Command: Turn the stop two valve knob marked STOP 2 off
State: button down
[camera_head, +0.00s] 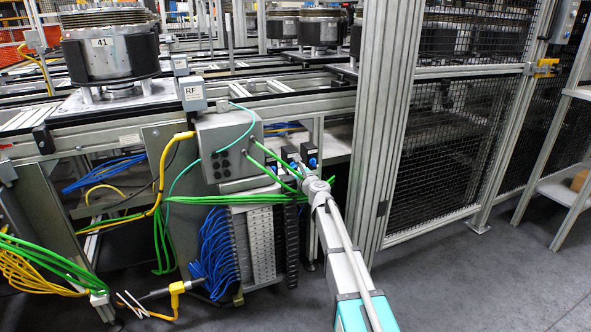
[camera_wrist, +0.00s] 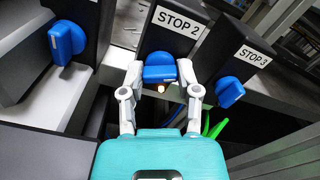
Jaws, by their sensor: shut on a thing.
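The blue STOP 2 knob (camera_wrist: 160,72) sits on a black valve block below a white label reading STOP 2 (camera_wrist: 179,21) in the wrist view. Its grip bar lies roughly crosswise in the picture. My gripper (camera_wrist: 161,76) is shut on this knob, one finger on its left side and one on its right. In the head view my gripper (camera_head: 316,186) reaches the row of black valve blocks with blue knobs beside the grey box. It partly covers that area, so its contact with the knob is not clear there.
A blue knob (camera_wrist: 67,41) is on the left block, and the STOP 3 knob (camera_wrist: 230,91) is close on the right. Green cables (camera_head: 283,170) run from the grey control box (camera_head: 229,148) near my gripper. A metal post (camera_head: 382,130) stands just right of my arm.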

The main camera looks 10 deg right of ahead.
jog(key=n, duration=0.6)
jog(key=shift+n, duration=0.3)
jog(key=n, duration=0.6)
jog(key=shift+n, duration=0.3)
jog(key=shift+c, duration=1.6)
grip_release()
jog(key=v, duration=1.2)
jog(key=shift+a, duration=0.1)
